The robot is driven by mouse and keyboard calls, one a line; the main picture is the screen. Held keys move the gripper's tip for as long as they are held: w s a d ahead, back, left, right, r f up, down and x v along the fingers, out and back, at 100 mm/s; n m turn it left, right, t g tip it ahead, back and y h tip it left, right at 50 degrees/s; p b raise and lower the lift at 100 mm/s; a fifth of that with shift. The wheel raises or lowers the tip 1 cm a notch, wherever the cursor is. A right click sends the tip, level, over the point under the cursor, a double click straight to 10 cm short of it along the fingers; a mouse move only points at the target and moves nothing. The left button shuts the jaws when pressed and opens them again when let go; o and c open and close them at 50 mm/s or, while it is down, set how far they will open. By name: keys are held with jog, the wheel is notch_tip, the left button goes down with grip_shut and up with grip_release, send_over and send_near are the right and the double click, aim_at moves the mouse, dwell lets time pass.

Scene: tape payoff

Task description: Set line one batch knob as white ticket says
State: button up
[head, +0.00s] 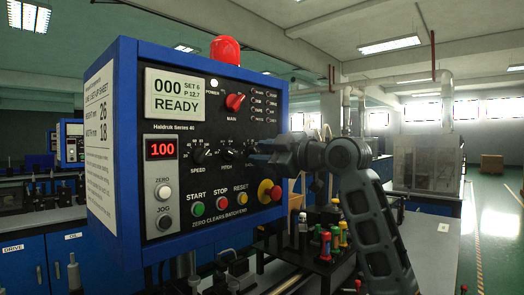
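A red main switch (235,101), red number display (161,148), push buttons (197,208) and a red emergency knob (269,192) share the panel. A dark rack of coloured-handled tools (326,245) stands below right. The green floor aisle at far right is clear.

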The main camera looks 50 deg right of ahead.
jog(key=shift+w, duration=0.25)
grip_shut()
dwell(0.3)
